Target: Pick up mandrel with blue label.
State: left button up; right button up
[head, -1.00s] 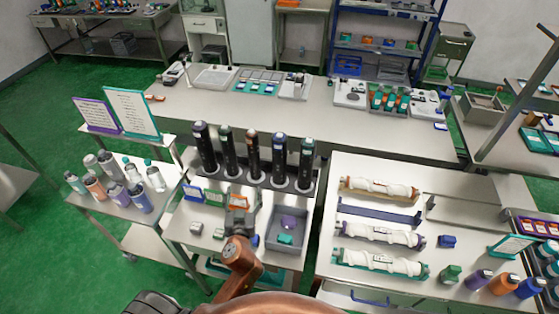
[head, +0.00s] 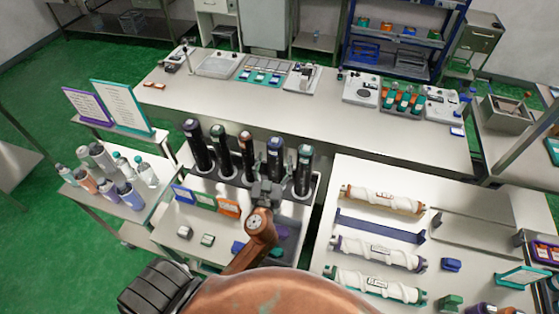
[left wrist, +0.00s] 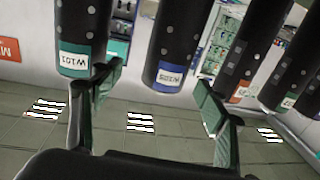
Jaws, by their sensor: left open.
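Several dark mandrels stand upright in a row in a dark rack (head: 228,177) on the middle bench. The mandrel with the blue label (head: 274,156) is fourth from the left in the head view, with a blue-tinted top. In the left wrist view its blue-edged label (left wrist: 170,76) shows on the dark cylinder. My left gripper (head: 264,192) is open and empty, in front of this mandrel. In the left wrist view the gripper (left wrist: 158,84) has the mandrel between its fingers in the picture, apparently farther off; contact cannot be told. My right gripper is not in view.
The teal-labelled mandrel (left wrist: 82,35) and orange-labelled mandrel (left wrist: 250,50) stand close on either side. A grey bin (head: 288,238) sits below the rack, partly hidden by my arm. White sleeved rollers (head: 378,252) lie on the right bench; bottles (head: 105,160) stand on the left cart.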

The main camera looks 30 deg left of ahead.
aim_at(275, 146)
pick_arm(q)
jog(key=shift+w+a+r+p, duration=0.15)
jog(key=shift+w+a+p, duration=0.25)
jog(key=shift+w, duration=0.2)
jog(key=shift+w+a+r+p, duration=0.15)
jog(key=shift+w+a+p, duration=0.1)
jog(key=shift+w+a, duration=0.25)
jog(key=p+x, duration=0.1)
jog(key=x, duration=0.2)
jog(key=shift+w+a+f, duration=0.1)
jog(key=shift+w+f, duration=0.05)
jog(key=shift+w, duration=0.15)
jog(key=c, duration=1.8)
grip_shut()
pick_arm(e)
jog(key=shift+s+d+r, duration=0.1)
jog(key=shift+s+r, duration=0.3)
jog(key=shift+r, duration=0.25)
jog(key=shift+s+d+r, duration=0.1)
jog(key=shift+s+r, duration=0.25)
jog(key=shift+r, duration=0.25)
